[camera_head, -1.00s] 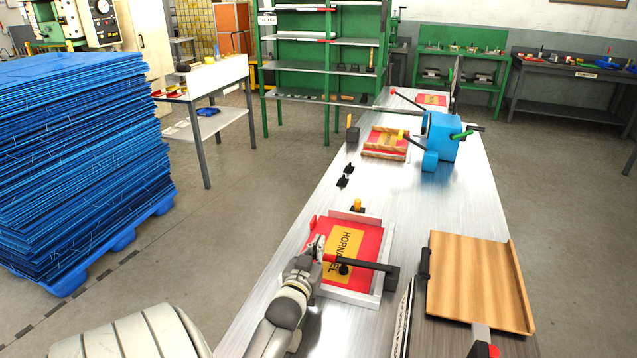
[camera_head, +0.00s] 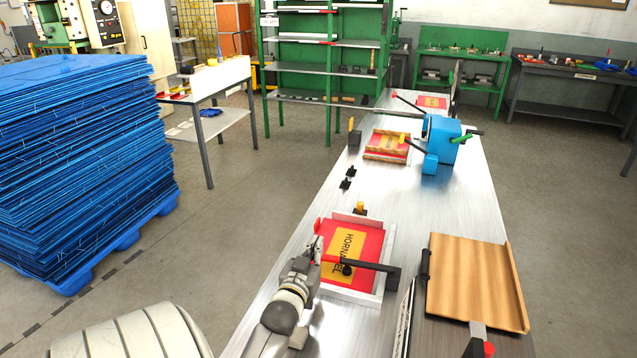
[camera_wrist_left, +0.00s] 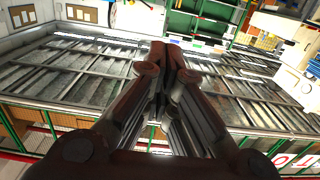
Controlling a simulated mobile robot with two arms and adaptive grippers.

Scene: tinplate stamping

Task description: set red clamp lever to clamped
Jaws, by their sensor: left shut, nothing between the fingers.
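A dark clamp bar (camera_head: 365,264) with a red end (camera_head: 328,259) lies across a red and yellow printed sheet (camera_head: 343,243) in a light metal frame on the long bench. The bar runs from a dark block at the frame's right side. My left gripper (camera_head: 317,243) is at the sheet's left edge, close to the red end. I cannot tell whether it touches the bar. Its fingers are together and empty, as the left wrist view (camera_wrist_left: 172,75) also shows. The lever does not clearly show in that view. My right gripper is out of view.
A wooden tray (camera_head: 470,280) stands right of the frame, with a red-tipped handle (camera_head: 484,348) below it. A blue machine (camera_head: 441,143) and another printed stack (camera_head: 387,145) stand farther along the bench (camera_head: 300,232). Blue sheets (camera_head: 80,165) are piled at left.

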